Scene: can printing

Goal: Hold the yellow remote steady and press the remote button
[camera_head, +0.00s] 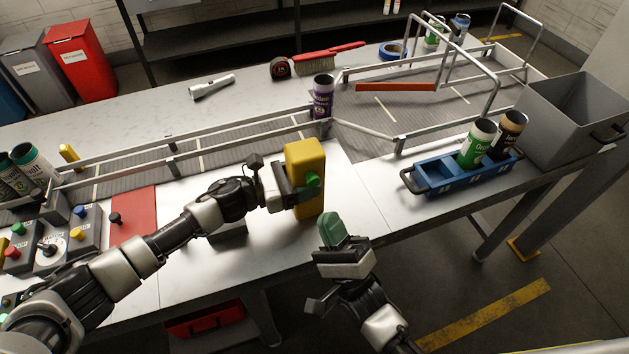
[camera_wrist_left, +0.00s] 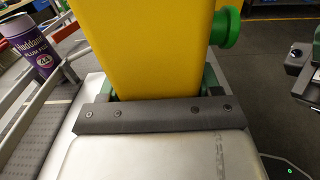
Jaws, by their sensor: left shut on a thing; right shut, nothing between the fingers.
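The yellow remote (camera_head: 305,160) is upright above the table's front part, with a round green button (camera_head: 314,181) on its side. My left gripper (camera_head: 294,190) is shut on the remote. In the left wrist view the remote (camera_wrist_left: 145,45) fills the space between the green fingertips, and the green button (camera_wrist_left: 226,27) sticks out on its right side. My right gripper (camera_head: 331,230) is shut and empty, its green fingertips pointing up, in front of and below the remote. It is apart from the button.
A blue tray (camera_head: 432,182) with a green can (camera_head: 477,144) and a dark can (camera_head: 508,135) stands to the right. A purple can (camera_head: 322,96) stands on the railed conveyor behind the remote. A control panel (camera_head: 60,240) is at the left. A grey bin (camera_head: 575,115) is at far right.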

